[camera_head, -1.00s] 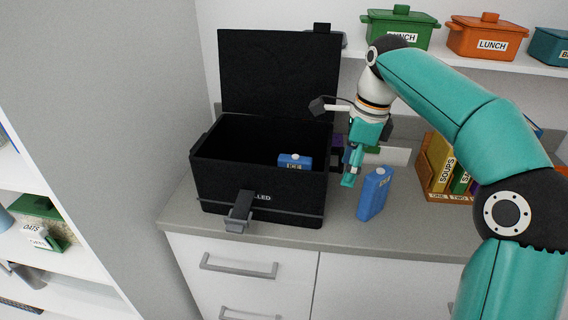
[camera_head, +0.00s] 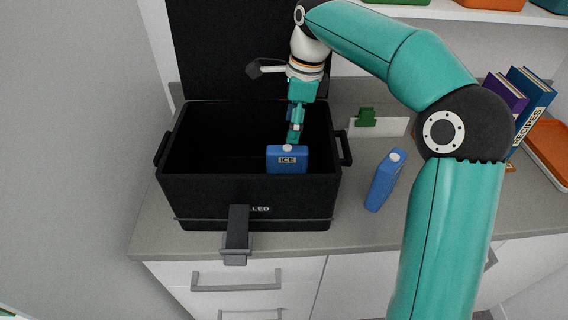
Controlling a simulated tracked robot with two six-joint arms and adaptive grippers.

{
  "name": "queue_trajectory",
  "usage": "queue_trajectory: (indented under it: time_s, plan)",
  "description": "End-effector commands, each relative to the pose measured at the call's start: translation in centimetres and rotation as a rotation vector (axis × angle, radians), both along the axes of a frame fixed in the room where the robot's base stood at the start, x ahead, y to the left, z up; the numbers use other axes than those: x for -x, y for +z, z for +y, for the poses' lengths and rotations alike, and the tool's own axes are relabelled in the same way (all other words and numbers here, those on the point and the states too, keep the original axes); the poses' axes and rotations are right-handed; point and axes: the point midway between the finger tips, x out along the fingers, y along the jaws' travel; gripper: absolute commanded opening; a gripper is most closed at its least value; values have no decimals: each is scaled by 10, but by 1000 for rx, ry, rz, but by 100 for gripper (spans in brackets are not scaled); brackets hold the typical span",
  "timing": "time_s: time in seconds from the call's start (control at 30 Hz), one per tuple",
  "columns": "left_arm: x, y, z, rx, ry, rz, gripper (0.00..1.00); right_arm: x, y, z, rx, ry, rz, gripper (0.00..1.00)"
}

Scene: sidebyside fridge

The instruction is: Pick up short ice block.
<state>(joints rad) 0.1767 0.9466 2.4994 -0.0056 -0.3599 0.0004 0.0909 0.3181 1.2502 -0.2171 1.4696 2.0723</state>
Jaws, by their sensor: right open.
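A blue block with a white cap and an "ICE" label (camera_head: 287,160) is inside the black cooler (camera_head: 245,192), at its right side. A second blue block with a white cap (camera_head: 383,182) stands on the counter to the right of the cooler and looks taller. My right gripper (camera_head: 295,135) is open and points down over the cooler, just above and behind the ICE block's cap. I cannot tell whether its fingers touch that block. The block's lower part is hidden by the cooler's front wall. My left gripper is out of view.
The cooler's lid (camera_head: 235,50) stands open at the back, and a latch (camera_head: 237,235) hangs at its front. A green clip (camera_head: 366,117) and books (camera_head: 527,95) are on the counter's right. The counter around the standing block is clear.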

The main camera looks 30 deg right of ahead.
Motion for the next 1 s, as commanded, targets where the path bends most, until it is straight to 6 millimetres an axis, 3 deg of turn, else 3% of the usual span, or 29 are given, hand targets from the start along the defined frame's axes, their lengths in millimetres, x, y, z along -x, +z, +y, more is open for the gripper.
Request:
queue_trajectory:
  time_s: [0.1, 0.3, 0.57, 0.83, 1.0]
  plan:
    - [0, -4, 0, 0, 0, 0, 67, 0, -29, 1, 0, -4, 4, 67]
    - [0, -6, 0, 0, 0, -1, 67, -3, -61, 4, 0, -7, 2, 67]
    - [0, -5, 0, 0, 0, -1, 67, -4, -76, 5, 0, -9, 2, 67]
    - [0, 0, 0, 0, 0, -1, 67, -8, -113, 6, -1, -9, 3, 67]
    - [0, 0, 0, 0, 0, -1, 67, -9, -122, 7, 0, -9, 0, 67]
